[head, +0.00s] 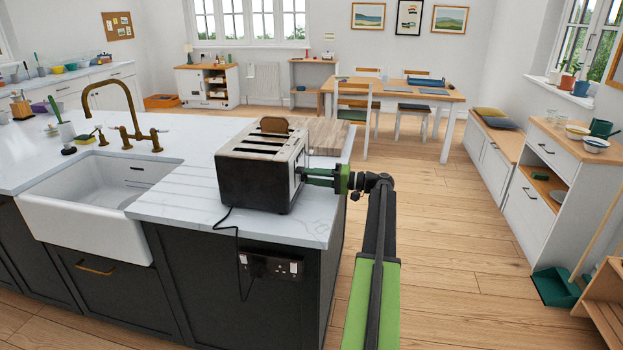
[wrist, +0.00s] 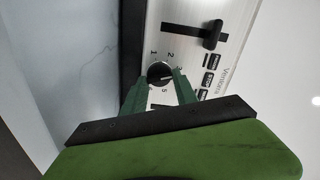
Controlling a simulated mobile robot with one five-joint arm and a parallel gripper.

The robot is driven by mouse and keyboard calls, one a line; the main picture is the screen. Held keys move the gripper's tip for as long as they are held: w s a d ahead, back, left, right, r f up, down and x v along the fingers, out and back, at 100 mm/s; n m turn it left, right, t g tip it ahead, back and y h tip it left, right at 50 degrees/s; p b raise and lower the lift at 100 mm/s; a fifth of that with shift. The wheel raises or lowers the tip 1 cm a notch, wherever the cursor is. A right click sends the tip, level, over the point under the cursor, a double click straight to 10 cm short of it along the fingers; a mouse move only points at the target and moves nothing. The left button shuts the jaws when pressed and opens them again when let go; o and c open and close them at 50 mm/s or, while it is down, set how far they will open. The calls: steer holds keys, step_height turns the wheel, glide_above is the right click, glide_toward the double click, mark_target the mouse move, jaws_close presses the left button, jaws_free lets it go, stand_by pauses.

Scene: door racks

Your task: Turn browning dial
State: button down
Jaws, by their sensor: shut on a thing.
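The toaster (head: 255,180), silver and black with several slots, stands on the white island worktop, and a slice of toast (head: 274,125) shows in its far slot. My gripper (head: 304,174) reaches in from the right to the toaster's right end panel. In the wrist view the round black browning dial (wrist: 159,71) sits between the two green fingers of my gripper (wrist: 158,82), which is shut on it. A pale pointer mark on the dial points roughly right, between 3 and 5. The fingers hide part of the scale.
A black lever (wrist: 212,35) and several small buttons (wrist: 210,78) are on the same panel, close to the fingers. A power cord runs to the socket (head: 270,266) on the island front. A wooden board (head: 325,131) lies behind the toaster.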

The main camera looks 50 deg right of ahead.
steer(key=n, duration=0.4)
steer(key=shift+d+r+n, duration=0.1)
steer(key=shift+n, duration=0.2)
steer(key=n, duration=0.4)
steer(key=shift+n, duration=0.3)
steer(key=c, duration=1)
jaws_free()
steer(key=shift+o, duration=0.2)
steer(key=shift+s, duration=0.1)
steer(key=v, duration=1.7)
steer(key=shift+s, duration=0.25)
